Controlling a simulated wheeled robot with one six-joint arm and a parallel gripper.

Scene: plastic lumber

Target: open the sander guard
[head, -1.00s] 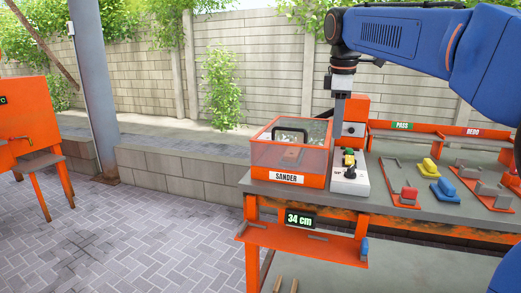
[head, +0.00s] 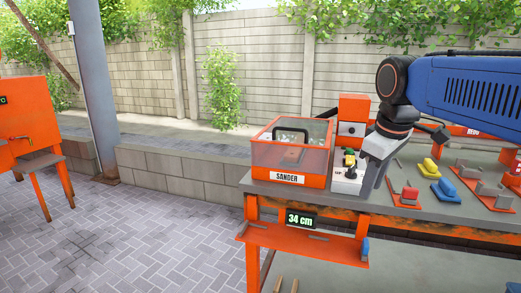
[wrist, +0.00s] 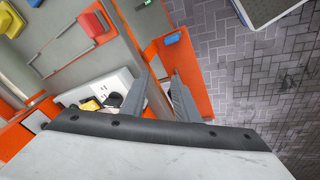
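The sander (head: 287,179) is an orange box at the left end of the bench. Its see-through guard (head: 262,154) lies shut on top, with a dark arched handle (head: 291,129). A white control box (head: 345,186) with green and yellow buttons and a black knob stands right of the sander; it also shows in the wrist view (wrist: 122,78). My gripper (head: 371,192) points down beside the control box's right side, apart from the guard and handle. In the wrist view its two grey fingers (wrist: 160,88) stand apart with nothing between them. The guard is not clearly seen there.
An orange post box (head: 352,108) stands behind the control box. Red, yellow and blue clamp-like pieces (head: 428,167) lie on the bench to the right. A lower orange shelf (head: 300,242) with a "34 cm" display juts out in front.

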